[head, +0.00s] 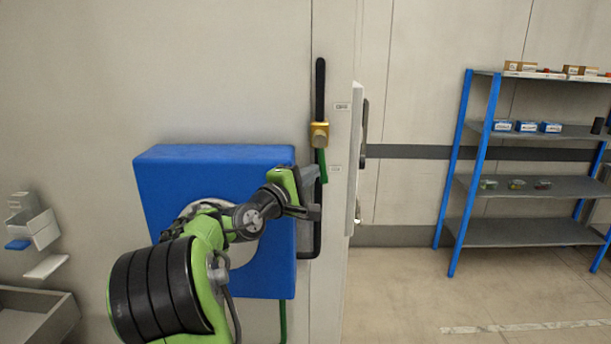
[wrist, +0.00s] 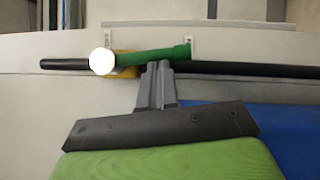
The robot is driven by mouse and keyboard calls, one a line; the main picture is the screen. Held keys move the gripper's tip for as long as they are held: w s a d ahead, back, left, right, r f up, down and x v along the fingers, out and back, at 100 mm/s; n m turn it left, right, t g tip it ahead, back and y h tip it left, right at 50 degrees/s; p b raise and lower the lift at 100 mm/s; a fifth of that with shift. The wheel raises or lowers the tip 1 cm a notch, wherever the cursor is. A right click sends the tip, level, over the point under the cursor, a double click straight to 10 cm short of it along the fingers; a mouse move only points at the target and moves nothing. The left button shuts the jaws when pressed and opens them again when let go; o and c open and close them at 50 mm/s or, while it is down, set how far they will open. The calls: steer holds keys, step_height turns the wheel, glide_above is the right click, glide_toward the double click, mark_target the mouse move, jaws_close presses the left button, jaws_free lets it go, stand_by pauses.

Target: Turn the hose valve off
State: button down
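The hose valve (head: 320,135) is a brass body on a black vertical pipe (head: 320,90) on the wall. Its green lever (head: 322,166) points down, nearly along the pipe. In the wrist view the lever (wrist: 155,56) lies sideways from a white round hub (wrist: 102,61), with part of the brass body (wrist: 126,71) behind it. My gripper (head: 314,172) is at the lower part of the lever. In the wrist view my gripper (wrist: 158,66) has its grey fingers close together, tips at the lever's edge. I cannot tell whether they touch it. No lever shows between them.
A blue hose reel housing (head: 215,165) is on the wall behind my arm. Small labels (head: 342,106) are beside the pipe. A panel with a dark handle (head: 364,135) stands just right. A blue-and-grey shelf (head: 525,185) is farther right, with open floor before it.

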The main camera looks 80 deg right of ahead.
steer(key=s+n, duration=0.1)
steer(key=s+n+h, duration=0.1)
steer(key=n, duration=0.1)
steer(key=n+h, duration=0.1)
steer(key=shift+s+d+f+t+b, duration=0.2)
steer(key=shift+s+d+t+b, duration=0.1)
steer(key=shift+s+b, duration=0.1)
steer(key=s+r+n+t+h+p, duration=0.1)
steer(key=s+r+n+t+h, duration=0.1)
steer(key=n+t, duration=0.4)
steer(key=s+d+r+n+t+h+p, duration=0.1)
steer(key=s+n+t, duration=0.3)
steer(key=n, duration=0.9)
steer(key=shift+d+r+n+t+h, duration=0.2)
steer(key=shift+r+n+t+h, duration=0.35)
steer(key=shift+t, duration=0.55)
steer(key=shift+r, duration=0.15)
